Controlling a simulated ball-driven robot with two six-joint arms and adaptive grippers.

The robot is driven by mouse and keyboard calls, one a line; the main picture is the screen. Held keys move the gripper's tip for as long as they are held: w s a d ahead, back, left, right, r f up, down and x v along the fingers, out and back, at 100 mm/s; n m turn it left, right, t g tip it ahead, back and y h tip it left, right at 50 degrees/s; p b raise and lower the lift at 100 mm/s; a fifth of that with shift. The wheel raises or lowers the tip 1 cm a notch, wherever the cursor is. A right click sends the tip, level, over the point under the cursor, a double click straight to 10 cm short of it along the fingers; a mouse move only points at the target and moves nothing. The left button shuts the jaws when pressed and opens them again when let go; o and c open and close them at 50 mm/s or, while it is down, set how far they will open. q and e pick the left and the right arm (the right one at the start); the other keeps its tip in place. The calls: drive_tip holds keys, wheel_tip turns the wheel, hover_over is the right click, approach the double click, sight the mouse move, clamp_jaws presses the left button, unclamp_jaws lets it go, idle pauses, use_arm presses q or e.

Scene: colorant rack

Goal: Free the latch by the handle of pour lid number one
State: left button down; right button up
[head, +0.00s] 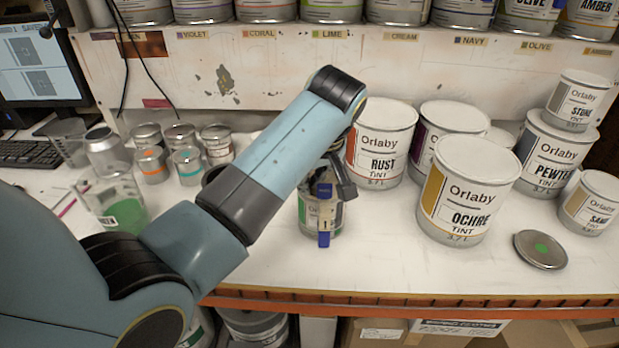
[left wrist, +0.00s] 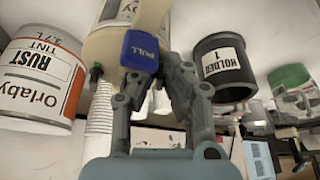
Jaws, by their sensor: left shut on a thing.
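Pour lid number one, pale with a blue latch (head: 324,212), sits on a small can (head: 306,217) at the table's middle. A "1" shows on the lid's front. In the left wrist view, the lid's blue tab (left wrist: 140,50) reads PULL, and the pale lid body (left wrist: 103,45) is beside it. My left gripper (head: 341,183) is at the lid, shut on its handle; it also shows in the left wrist view (left wrist: 156,75). The tab and fingers hide the exact contact. My right gripper is in neither view.
A black cup marked HOLDER 1 (left wrist: 223,65) stands near the lid. The RUST can (head: 381,145) is close behind, the OCHRE can (head: 468,190) to the right. A loose round lid with a green dot (head: 540,250) lies at front right. The front middle is clear.

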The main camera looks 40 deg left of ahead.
use_arm(q)
drive_tip(key=c, duration=1.7)
unclamp_jaws()
drive_tip(key=shift+r, duration=0.1)
drive_tip(key=v, duration=0.7)
drive_tip(key=shift+r, duration=0.15)
drive_tip(key=shift+s, duration=0.1)
